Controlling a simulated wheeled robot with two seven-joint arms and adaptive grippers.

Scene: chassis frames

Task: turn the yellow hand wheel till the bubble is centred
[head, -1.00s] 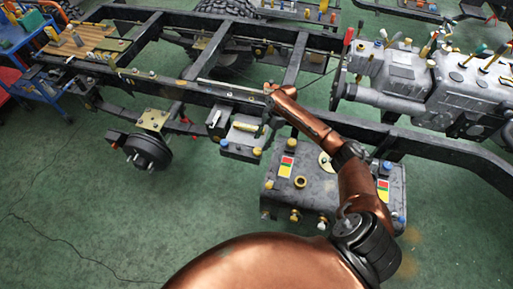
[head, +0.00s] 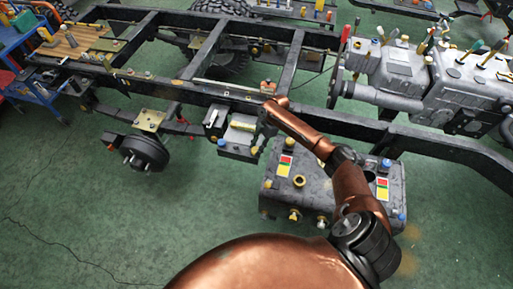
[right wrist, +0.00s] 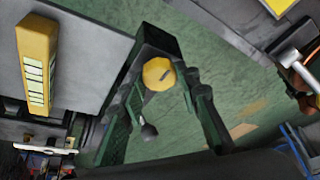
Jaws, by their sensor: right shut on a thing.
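The yellow hand wheel (right wrist: 158,74) sits between the fingers of my right gripper (right wrist: 160,84) in the right wrist view, beside a dark bracket. The gripper is shut on the wheel. A yellow spirit level (right wrist: 37,65) with a pale green, dark-lined vial lies on the grey box at the left of that view; I cannot make out the bubble. In the head view, the level (head: 243,123) is on the box on the near chassis rail. My right gripper (head: 262,135) is at this box's right side, partly hidden by my arm. My left gripper is out of view.
A grey battery-like box (head: 330,187) with yellow and blue caps is just right of the gripper. A brake drum (head: 145,153) hangs to the left. The engine (head: 440,80) stands at the right. Green floor (head: 90,200) is clear at lower left.

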